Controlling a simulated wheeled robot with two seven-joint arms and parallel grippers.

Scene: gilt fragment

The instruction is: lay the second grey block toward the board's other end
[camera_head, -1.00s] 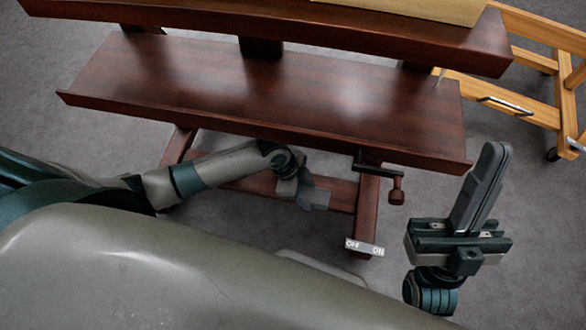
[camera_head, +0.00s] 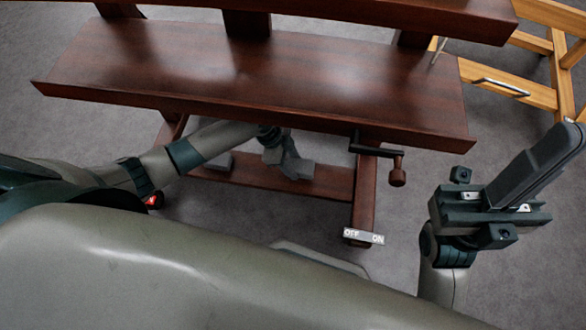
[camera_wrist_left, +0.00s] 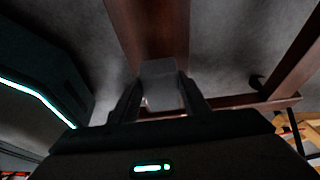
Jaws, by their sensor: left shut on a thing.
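My left gripper (camera_head: 281,158) reaches under the front of the dark red wooden bench. It is shut on a grey block (camera_head: 300,170), low over the bench's lower board (camera_head: 328,185). In the left wrist view the held grey block (camera_wrist_left: 160,78) sits between the two fingers, with reddish-brown wood beyond it. Another light grey piece (camera_head: 218,163), probably the other block, shows at the board's left part, partly hidden by my arm. I cannot tell whether the held block touches the board. My right gripper (camera_head: 562,150) is at the right, fingers together and empty, away from the bench.
The bench's broad shelf (camera_head: 260,65) overhangs the lower board. A crank handle (camera_head: 397,176) sticks out at its right front. An OFF/ON plate (camera_head: 363,236) is at the right foot. A light wooden cart (camera_head: 515,88) stands at the back right. Grey floor is open between.

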